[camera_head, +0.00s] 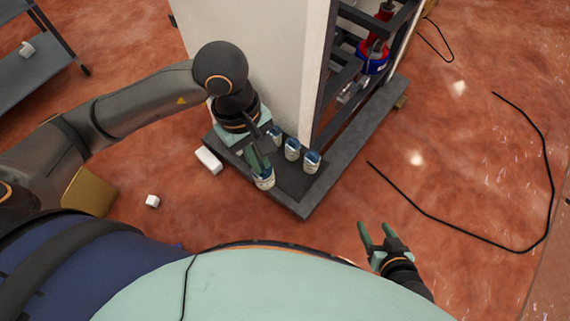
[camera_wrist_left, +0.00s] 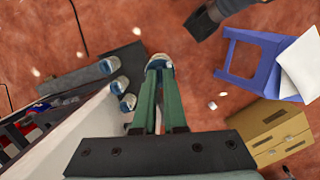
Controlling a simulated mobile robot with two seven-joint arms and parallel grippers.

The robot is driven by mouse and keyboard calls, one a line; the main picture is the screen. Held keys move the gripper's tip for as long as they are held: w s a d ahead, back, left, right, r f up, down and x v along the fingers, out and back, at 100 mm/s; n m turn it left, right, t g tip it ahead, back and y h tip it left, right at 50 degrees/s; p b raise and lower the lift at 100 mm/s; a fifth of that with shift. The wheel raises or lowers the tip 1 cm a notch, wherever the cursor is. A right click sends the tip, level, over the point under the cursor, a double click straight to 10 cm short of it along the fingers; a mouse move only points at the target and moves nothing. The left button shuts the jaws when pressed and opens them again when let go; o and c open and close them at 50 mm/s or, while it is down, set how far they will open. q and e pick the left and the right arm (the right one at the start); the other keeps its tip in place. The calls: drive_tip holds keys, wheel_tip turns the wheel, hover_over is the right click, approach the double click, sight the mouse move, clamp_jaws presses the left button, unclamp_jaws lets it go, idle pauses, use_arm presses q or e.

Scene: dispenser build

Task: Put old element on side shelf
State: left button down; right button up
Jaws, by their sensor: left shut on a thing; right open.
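My left gripper (camera_head: 262,168) is shut on a white and blue can-like element (camera_head: 265,182), which hangs at the fingertips. The element also shows at the fingertips in the left wrist view (camera_wrist_left: 159,61). It is at the near left edge of the dark side shelf (camera_head: 297,198); I cannot tell whether it touches the shelf. Three similar elements (camera_head: 292,149) stand in a row on the shelf beside the white cabinet wall, and they also show left of the fingers in the left wrist view (camera_wrist_left: 120,85). My right gripper (camera_head: 378,238) is open and empty, away from the shelf.
The tall white cabinet (camera_head: 265,60) rises behind the shelf, with an open dark frame on its right. A white block (camera_head: 209,160) and small cube (camera_head: 152,201) lie left of the shelf. A black cable (camera_head: 450,228) lies on the red floor. A blue stool (camera_wrist_left: 250,60) is nearby.

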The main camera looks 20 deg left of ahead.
sight(266, 177)
use_arm(q)
drive_tip(key=shift+s+d+f+n+b, duration=0.3)
drive_tip(key=shift+s+d+f+n, duration=0.1)
drive_tip(key=shift+f+n, duration=0.25)
drive_tip(key=shift+s+d+f+n+b, duration=0.3)
drive_tip(key=shift+s+d+f+n, duration=0.05)
drive_tip(key=shift+f+n, duration=0.25)
drive_tip(key=shift+w+f, duration=0.15)
drive_tip(key=shift+w+a+f+b, duration=0.15)
drive_tip(key=shift+w+a+f, duration=0.65)
drive_tip(key=shift+w+f, duration=1.3)
drive_tip(key=shift+w+a+f+b, duration=0.2)
drive_tip(key=shift+w+a+f, duration=0.65)
drive_tip(key=shift+w+f, duration=1.3)
drive_tip(key=shift+w+a+f+b, duration=0.15)
drive_tip(key=shift+w+a+f, duration=0.65)
drive_tip(key=shift+w+f, duration=1.3)
drive_tip(key=shift+f, duration=0.15)
drive_tip(key=c, duration=1)
unclamp_jaws()
